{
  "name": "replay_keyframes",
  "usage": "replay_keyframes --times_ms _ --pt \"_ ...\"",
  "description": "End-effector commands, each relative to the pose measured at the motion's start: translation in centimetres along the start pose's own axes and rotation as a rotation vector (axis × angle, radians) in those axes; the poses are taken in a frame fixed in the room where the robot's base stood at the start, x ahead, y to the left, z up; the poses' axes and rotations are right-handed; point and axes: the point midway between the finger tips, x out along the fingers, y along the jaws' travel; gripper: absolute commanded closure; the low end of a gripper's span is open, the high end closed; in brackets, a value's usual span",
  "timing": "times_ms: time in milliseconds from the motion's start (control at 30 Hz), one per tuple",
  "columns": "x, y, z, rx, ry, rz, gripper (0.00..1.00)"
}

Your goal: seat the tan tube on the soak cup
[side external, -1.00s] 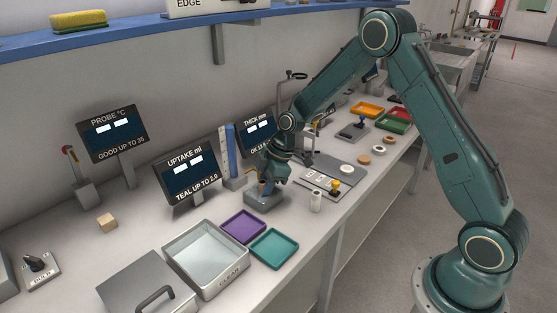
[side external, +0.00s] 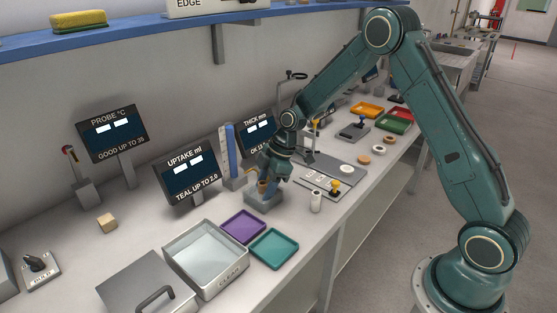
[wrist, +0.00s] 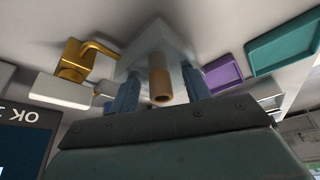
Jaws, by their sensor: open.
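The tan tube (side external: 263,186) stands upright at the grey soak cup block (side external: 263,200), below the uptake display. In the wrist view the tube (wrist: 160,82) points toward the camera from the pale block (wrist: 158,40), its open end showing. Its lower end is not clear enough to tell how deep it sits. My gripper (side external: 267,180) is just over the block. In the wrist view its two blue fingers (wrist: 160,92) stand on either side of the tube, apart, with a gap visible to each side.
A brass spout (wrist: 92,50) is close beside the cup. The uptake display (side external: 190,172) and a blue upright gauge (side external: 231,150) stand behind. Purple (side external: 243,226) and teal (side external: 273,249) trays lie in front.

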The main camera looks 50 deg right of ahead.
Motion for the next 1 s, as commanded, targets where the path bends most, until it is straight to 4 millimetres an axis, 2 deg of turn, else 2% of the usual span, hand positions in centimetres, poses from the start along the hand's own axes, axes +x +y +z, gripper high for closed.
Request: replay_keyframes --times_ms 167,600,800,1000 --pt "-2.3 0.1 0.1 0.002 -0.001 0.003 0.51" --pt "-9.7 0.2 0.1 0.003 0.001 0.009 0.51" --pt "-11.9 0.2 0.1 0.004 0.001 0.008 0.51" --pt "-12.7 0.1 0.0 0.003 0.001 0.007 0.51"
